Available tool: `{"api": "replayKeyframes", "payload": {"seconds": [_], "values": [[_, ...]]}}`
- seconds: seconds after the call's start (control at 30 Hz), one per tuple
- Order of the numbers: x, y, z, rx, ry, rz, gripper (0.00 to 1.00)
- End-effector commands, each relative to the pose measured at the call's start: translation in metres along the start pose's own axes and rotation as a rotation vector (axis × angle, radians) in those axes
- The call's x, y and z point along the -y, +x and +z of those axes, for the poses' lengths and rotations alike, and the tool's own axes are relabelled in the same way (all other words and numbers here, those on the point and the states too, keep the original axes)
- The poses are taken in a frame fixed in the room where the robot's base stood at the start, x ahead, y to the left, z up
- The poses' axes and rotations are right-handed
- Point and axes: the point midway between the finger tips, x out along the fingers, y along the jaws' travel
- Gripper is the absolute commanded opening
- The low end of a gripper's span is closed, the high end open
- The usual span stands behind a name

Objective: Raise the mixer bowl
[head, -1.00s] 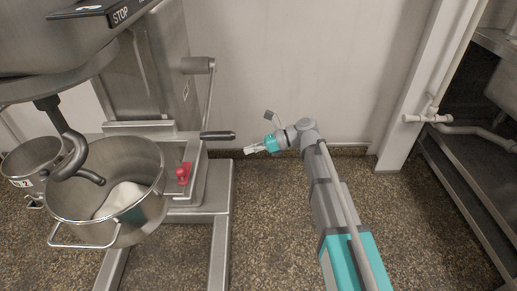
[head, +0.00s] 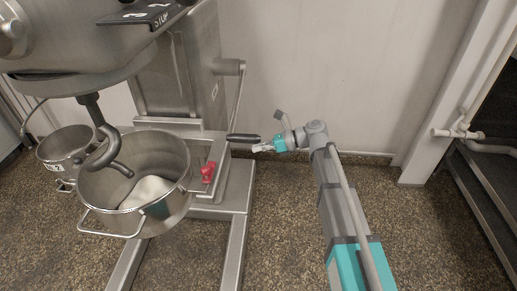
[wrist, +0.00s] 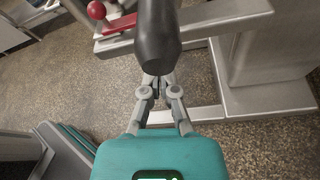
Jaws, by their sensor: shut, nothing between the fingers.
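The steel mixer bowl (head: 110,196) with a front handle sits low at the mixer, with pale dough (head: 147,191) inside. The dough hook (head: 104,150) hangs down into it. A lever with a black grip (head: 244,138) sticks out on the mixer's right side; its grip (wrist: 158,40) fills the upper middle of the wrist view. My gripper (head: 258,149) is shut and empty, its fingertips close to the grip's end. In the wrist view the fingers (wrist: 157,82) meet just below the grip, partly hidden by it; I cannot tell whether they touch it.
A red knob (head: 208,172) sits on the bowl carriage and also shows in the wrist view (wrist: 97,10). A second steel pot (head: 62,150) stands left of the bowl. The mixer's leg (head: 238,250) runs along the floor. Pipes and a rack (head: 492,195) stand at right; the speckled floor between is clear.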

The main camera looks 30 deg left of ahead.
Motion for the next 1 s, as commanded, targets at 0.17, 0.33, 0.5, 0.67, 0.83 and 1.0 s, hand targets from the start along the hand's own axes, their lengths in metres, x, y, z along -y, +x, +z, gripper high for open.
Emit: {"api": "replayKeyframes", "payload": {"seconds": [0.17, 0.33, 0.5, 0.67, 0.83, 1.0], "values": [[0.000, -0.002, 0.004, 0.000, 0.000, 0.000, 0.00], [0.000, -0.001, 0.004, 0.000, 0.000, 0.000, 0.00], [0.000, -0.001, 0.004, 0.000, 0.000, 0.000, 0.00], [-0.001, -0.001, 0.006, 0.000, 0.002, 0.002, 0.00], [-0.005, 0.001, 0.013, -0.001, 0.015, 0.012, 0.00], [-0.013, 0.006, 0.027, -0.003, 0.039, 0.033, 0.00]]}}
